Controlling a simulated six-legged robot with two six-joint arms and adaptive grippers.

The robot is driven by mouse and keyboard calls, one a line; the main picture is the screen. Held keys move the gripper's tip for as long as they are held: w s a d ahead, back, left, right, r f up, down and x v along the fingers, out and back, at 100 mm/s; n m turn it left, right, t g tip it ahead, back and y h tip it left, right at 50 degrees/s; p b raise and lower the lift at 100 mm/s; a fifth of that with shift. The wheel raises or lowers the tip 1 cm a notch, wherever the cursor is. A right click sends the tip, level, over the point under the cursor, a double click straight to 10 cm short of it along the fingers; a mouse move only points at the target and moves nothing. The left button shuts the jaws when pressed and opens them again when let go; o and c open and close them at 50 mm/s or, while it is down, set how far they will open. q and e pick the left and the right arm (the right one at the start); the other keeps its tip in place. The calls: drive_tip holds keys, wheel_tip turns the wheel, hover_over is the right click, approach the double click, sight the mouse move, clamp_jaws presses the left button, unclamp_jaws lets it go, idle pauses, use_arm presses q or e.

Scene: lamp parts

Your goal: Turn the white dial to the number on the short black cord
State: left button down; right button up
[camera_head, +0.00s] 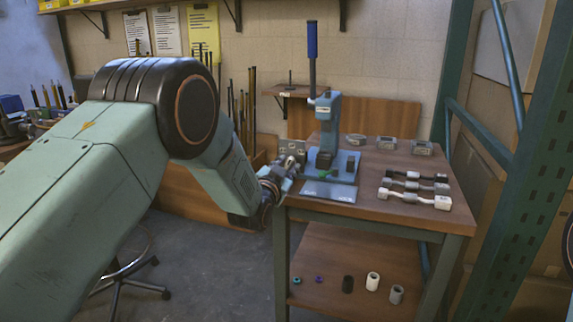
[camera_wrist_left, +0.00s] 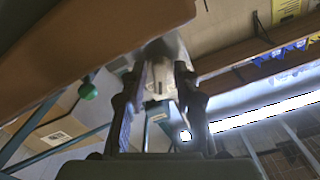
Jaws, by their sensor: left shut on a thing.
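My left gripper (camera_head: 284,172) is at the left edge of the wooden table, beside the blue press. In the left wrist view its two fingers (camera_wrist_left: 158,100) are shut on a pale, rounded piece with a dark line on it, which looks like the white dial (camera_wrist_left: 156,80). In the head view the gripper hides the dial. Several short cords with block ends lie on the right of the table, including a black one (camera_head: 415,185); any number on it is too small to read. My right gripper is not in view.
Three grey boxes (camera_head: 387,142) sit along the back of the table (camera_head: 390,212). Small cylinders (camera_head: 372,281) stand on the lower shelf. A green metal frame (camera_head: 520,150) rises at the right.

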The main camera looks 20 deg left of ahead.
use_arm(q)
drive_tip(key=m+p, duration=0.1)
drive_tip(key=m, duration=0.3)
drive_tip(key=shift+m, duration=0.3)
idle(0.3)
drive_tip(key=c, duration=1.4)
unclamp_jaws()
drive_tip(key=shift+o, duration=0.2)
drive_tip(key=shift+s, duration=0.1)
drive_tip(key=s, duration=1.2)
drive_tip(key=shift+a, duration=0.25)
